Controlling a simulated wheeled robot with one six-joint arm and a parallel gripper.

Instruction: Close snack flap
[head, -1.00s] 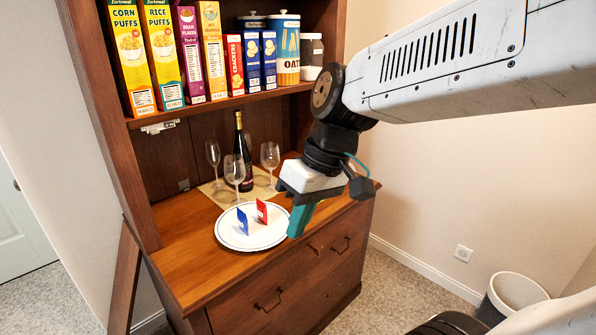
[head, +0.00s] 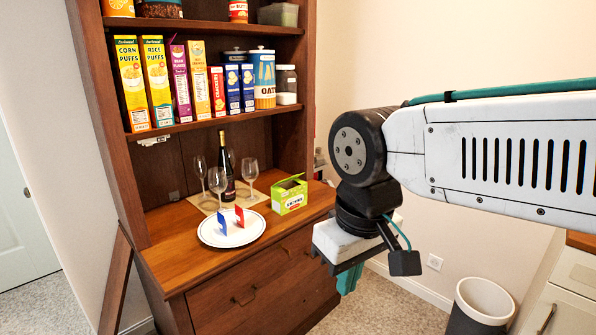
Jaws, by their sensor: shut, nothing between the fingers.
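A small green snack box (head: 289,195) stands on the right part of the hutch's wooden counter, behind and right of the white plate. Its top flap (head: 288,182) stands raised and tilted, and a dark opening shows under it. My gripper (head: 347,280) hangs off the counter's front right corner, in front of and to the right of the box and apart from it. Its teal fingers point down, are shut and hold nothing. Part of the fingers is hidden by the gripper's body.
A white plate (head: 211,237) with a blue card and a red card sits left of the box. Wine glasses (head: 217,181) and a dark bottle (head: 229,178) stand behind it. Cereal boxes (head: 132,85) fill the shelf above. A bin (head: 484,300) stands on the floor at right.

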